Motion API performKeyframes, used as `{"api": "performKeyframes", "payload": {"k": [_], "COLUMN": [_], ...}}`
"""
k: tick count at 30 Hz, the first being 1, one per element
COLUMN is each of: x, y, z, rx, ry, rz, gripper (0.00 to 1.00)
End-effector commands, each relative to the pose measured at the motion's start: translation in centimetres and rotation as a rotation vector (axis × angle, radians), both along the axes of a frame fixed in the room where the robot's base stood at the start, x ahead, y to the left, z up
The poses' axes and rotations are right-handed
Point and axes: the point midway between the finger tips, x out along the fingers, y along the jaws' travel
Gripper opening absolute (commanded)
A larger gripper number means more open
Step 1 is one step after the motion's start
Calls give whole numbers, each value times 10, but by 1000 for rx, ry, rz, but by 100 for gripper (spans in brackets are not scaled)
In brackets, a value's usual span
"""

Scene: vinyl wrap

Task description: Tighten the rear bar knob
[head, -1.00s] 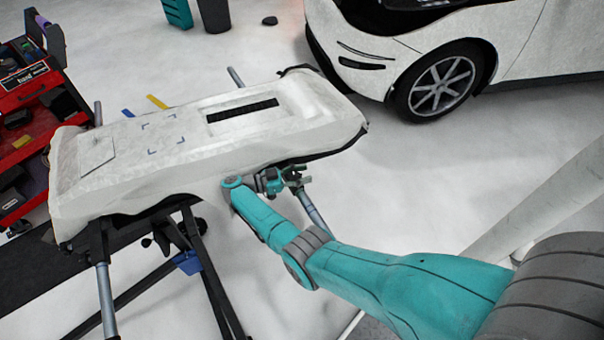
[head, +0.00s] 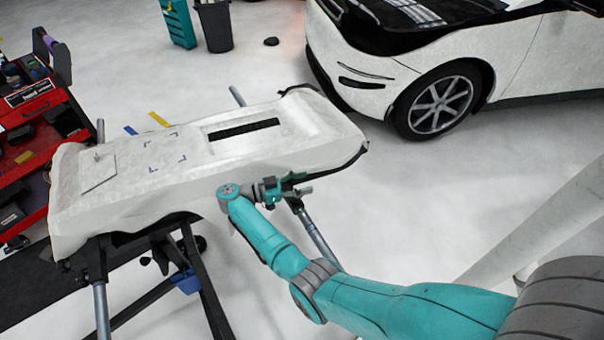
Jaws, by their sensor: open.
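A long white-wrapped bumper-like part (head: 150,200) rests on a dark stand with grey bars. One grey bar (head: 318,235) comes out from under its near right side, and its upper end is close to my gripper (head: 305,187). My gripper is open and points right, just in front of the part's near edge. I see nothing between its fingers, which are small in the view. I cannot make out the rear bar knob; it may be hidden behind my gripper or under the part. A small dark knob-like piece (head: 146,261) shows below the part at left.
A red tool cart (head: 35,115) stands at left. A white car (head: 400,60) is at the back right, with a dark bin (head: 215,27) and teal container (head: 179,24) behind. A blue box (head: 187,281) hangs on the stand.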

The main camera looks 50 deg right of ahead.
Motion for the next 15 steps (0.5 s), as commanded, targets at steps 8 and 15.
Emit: {"api": "performKeyframes", "payload": {"k": [8,15], "x": [0,0], "y": [1,1], "z": [38,48], "rx": [0,0], "ry": [-2,0], "rz": [1,1], "gripper": [57,57]}}
